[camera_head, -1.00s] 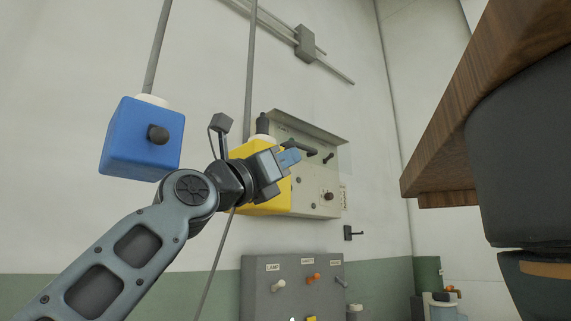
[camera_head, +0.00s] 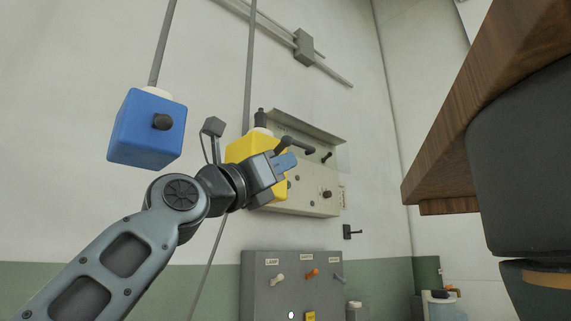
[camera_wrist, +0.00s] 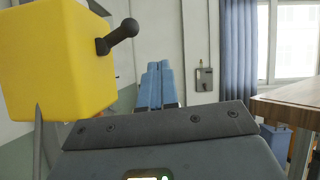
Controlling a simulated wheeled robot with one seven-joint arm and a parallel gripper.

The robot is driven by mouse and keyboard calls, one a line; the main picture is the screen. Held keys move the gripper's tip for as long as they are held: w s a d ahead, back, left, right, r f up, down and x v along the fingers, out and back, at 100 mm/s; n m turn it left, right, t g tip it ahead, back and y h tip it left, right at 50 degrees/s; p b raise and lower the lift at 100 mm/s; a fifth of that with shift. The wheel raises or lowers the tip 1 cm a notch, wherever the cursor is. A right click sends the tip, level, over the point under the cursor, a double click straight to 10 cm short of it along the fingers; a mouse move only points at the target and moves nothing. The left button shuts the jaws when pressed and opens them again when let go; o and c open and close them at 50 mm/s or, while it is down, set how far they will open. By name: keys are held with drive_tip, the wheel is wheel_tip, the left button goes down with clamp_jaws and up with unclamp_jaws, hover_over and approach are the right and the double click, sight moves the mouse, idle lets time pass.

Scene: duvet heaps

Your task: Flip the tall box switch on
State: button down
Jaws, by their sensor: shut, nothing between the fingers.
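Two box switches hang on grey rods: a blue box (camera_head: 143,131) at left and a yellow box (camera_head: 248,147) in the middle. I cannot tell from their outlines which is the tall one. The yellow box also shows large at the left of the wrist view (camera_wrist: 58,65), with its black lever (camera_wrist: 118,36) sticking out to the right and slightly up. The blue box has a black knob (camera_head: 162,122). My gripper (camera_head: 288,162) is shut and empty in front of the yellow box, covering its lower part. In the wrist view, its blue fingers (camera_wrist: 160,84) are right of and below the lever, apart from it.
A beige wall panel (camera_head: 318,172) with black levers is behind the yellow box. A wooden tabletop (camera_head: 440,175) juts in at right.

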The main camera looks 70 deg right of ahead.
drive_tip(key=s+a+b+v, duration=0.1)
drive_tip(key=v, duration=0.8)
drive_tip(key=shift+r, duration=0.3)
